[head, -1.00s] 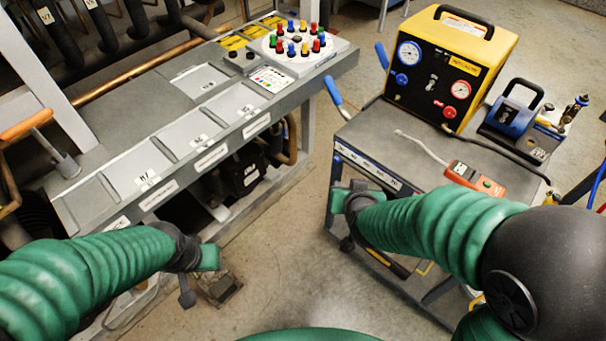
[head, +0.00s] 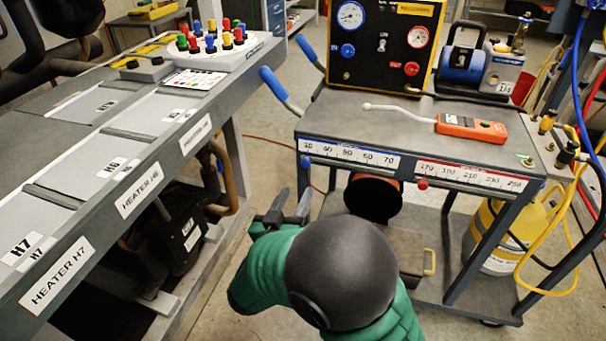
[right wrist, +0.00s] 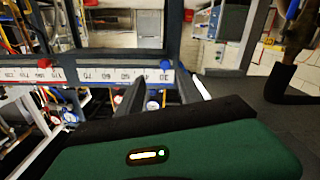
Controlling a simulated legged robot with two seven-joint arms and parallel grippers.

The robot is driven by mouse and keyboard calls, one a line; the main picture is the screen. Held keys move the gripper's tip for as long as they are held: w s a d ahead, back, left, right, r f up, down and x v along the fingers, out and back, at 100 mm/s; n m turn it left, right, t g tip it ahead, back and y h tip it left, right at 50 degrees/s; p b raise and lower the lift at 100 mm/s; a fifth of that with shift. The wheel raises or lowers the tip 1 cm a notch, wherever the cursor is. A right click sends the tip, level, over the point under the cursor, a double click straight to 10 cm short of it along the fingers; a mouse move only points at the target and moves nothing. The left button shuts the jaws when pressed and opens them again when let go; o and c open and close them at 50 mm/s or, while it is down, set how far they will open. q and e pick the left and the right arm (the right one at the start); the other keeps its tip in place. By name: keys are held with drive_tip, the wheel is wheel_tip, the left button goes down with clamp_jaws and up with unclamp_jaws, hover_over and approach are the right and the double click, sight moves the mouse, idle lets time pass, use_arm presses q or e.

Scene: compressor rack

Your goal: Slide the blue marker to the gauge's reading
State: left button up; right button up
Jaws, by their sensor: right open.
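The blue marker (head: 305,161) sits at the left end of the left white scale (head: 350,153) on the cart's front edge. It also shows in the right wrist view (right wrist: 165,65), where the scale appears upside down. The blue-rimmed gauge (head: 350,15) is at the upper left of the yellow and black unit; its needle is too small to read surely. My right gripper (head: 288,208) is open and empty, in front of and below the blue marker, apart from it. Its fingers also show in the right wrist view (right wrist: 160,92). My left gripper is out of view.
A red marker (head: 422,184) sits on the right scale (head: 470,177). The cart (head: 390,125) carries an orange meter (head: 470,128) with a probe. A blue cart handle (head: 282,90) sticks out at the left. The heater bench (head: 150,150) borders the left, with open floor between.

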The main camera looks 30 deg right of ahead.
sight(305, 165)
drive_tip(key=w+d+b, duration=0.1)
drive_tip(key=w, duration=0.1)
drive_tip(key=w+d+b, duration=0.1)
drive_tip(key=w, duration=0.1)
drive_tip(key=w+d+b, duration=0.1)
drive_tip(key=w+d, duration=0.1)
drive_tip(key=shift+d+r, duration=0.1)
drive_tip(key=shift+r, duration=0.05)
drive_tip(key=x, duration=0.1)
drive_tip(key=b+x, duration=0.1)
drive_tip(key=x, duration=0.1)
drive_tip(key=shift+s+d, duration=0.1)
drive_tip(key=shift+d, duration=0.5)
drive_tip(key=shift+a+r, duration=0.1)
drive_tip(key=shift+a, duration=0.2)
drive_tip(key=shift+c, duration=0.3)
drive_tip(key=shift+a, duration=0.15)
drive_tip(key=shift+c, duration=1.1)
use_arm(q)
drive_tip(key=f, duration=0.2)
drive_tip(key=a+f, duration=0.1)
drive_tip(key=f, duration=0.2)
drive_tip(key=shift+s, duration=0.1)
use_arm(e)
clamp_jaws()
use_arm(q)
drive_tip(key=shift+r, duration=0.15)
use_arm(e)
drive_tip(key=shift+s, duration=0.1)
